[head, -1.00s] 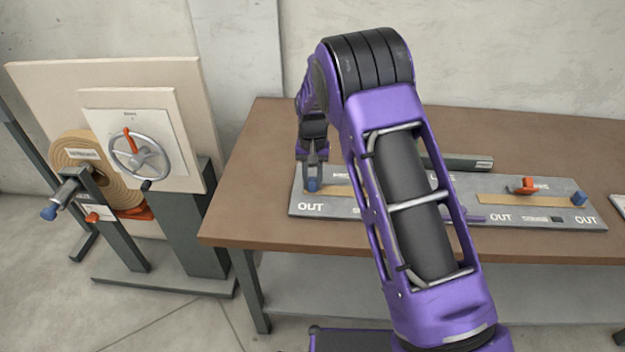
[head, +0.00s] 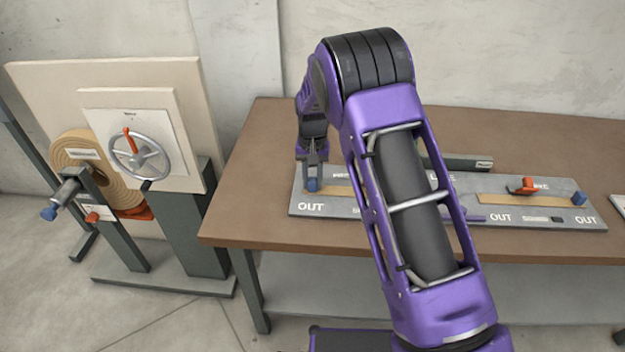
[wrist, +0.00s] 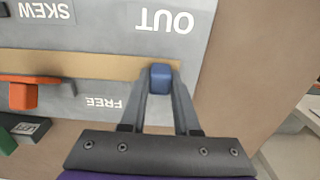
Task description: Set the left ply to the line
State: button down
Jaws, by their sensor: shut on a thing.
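The left ply is a tan strip that crosses the grey board in the wrist view (wrist: 85,65). A blue tab (wrist: 160,77) sits at its outer end, beside the word OUT; the tab also shows in the head view (head: 312,185). My gripper (head: 313,178) points down at the board's left end. In the wrist view my gripper (wrist: 162,85) has its fingers on both sides of the blue tab and is shut on it. In the head view my arm hides most of this ply and the middle of the board, with part of the LINE lettering.
An orange clamp (wrist: 24,93) stands beside the left ply near the word FREE. At the right, another tan ply (head: 500,199) has its own orange clamp (head: 525,185) and blue tab (head: 579,198). A winder with a handwheel (head: 140,157) stands left of the brown table (head: 250,200).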

aim_at(344, 190)
jog(key=d, duration=0.8)
jog(key=shift+s+d+b, duration=0.1)
jog(key=shift+d+b, duration=0.15)
jog(key=shift+b, duration=0.05)
jog(key=c, duration=0.7)
grip_release()
jog(key=shift+d, duration=0.15)
jog(key=shift+o, duration=0.3)
jog(key=shift+r, duration=0.2)
notch_tip(344, 190, up, 17)
jog(key=p, duration=0.1)
